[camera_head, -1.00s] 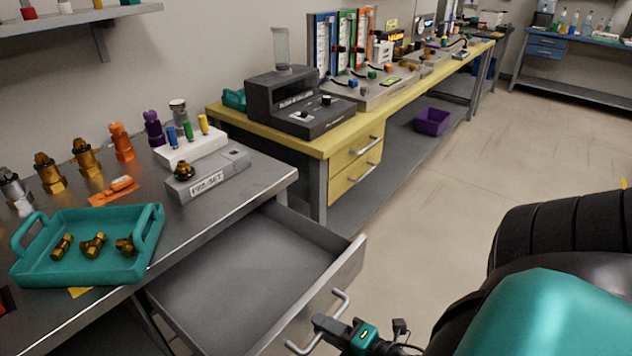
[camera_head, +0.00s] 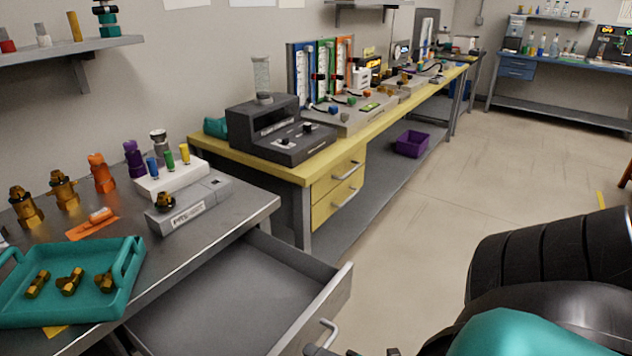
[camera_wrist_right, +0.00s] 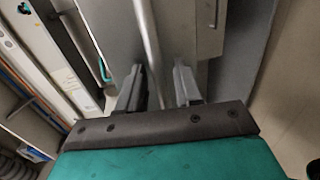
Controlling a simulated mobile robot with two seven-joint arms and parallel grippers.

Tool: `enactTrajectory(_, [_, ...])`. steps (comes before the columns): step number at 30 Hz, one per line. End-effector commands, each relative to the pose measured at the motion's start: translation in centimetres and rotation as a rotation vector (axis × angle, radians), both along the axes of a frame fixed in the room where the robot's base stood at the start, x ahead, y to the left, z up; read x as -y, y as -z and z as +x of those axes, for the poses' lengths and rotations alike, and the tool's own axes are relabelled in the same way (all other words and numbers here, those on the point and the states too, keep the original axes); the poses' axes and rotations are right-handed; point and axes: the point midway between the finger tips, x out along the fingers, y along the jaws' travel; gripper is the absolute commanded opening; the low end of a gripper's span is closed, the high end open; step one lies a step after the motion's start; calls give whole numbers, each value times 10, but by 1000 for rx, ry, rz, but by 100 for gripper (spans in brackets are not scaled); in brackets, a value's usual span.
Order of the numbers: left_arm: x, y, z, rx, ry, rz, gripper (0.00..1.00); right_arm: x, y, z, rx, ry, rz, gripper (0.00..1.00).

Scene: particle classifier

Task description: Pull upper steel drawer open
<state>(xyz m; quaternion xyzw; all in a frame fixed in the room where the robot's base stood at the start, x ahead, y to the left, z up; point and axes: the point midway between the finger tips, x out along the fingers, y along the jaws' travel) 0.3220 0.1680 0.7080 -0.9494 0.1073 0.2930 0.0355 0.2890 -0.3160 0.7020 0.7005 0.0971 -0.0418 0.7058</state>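The upper steel drawer (camera_head: 235,292) under the steel bench stands pulled well out, and its inside looks empty. Its bar handle (camera_head: 327,330) is on the front panel at the bottom of the head view. My right gripper (camera_wrist_right: 160,88) is at this handle. In the right wrist view its two fingers are apart, with the handle bar (camera_wrist_right: 150,50) running between them. The bar appears nearer the left finger, with a gap to the right one. Only a dark bit of this gripper shows at the head view's bottom edge. My left gripper is not in view.
On the steel bench (camera_head: 235,210) are a teal tray (camera_head: 130,290) with brass fittings, a grey block (camera_head: 190,205) and several valves. A yellow bench (camera_head: 300,172) with its own drawers stands beyond. Floor to the right is clear up to my arm.

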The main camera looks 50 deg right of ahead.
Motion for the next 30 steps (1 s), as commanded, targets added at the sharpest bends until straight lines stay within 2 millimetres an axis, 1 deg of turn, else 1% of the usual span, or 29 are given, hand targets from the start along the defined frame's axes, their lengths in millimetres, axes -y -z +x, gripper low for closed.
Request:
enactTrajectory(5, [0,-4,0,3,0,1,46,3,-7,-34,-5,3,1,35])
enactTrajectory(9, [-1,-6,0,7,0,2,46,5,-13,-66,-6,3,1,35])
enactTrajectory(15, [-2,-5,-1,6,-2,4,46,8,-20,-101,-3,2,0,35])
enactTrajectory(18, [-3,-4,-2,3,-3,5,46,9,-22,-112,-2,2,0,35])
enactTrajectory(21, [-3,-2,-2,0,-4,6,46,9,-24,-117,0,1,0,35])
enactTrajectory(30, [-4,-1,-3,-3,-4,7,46,9,-24,-118,1,1,0,35])
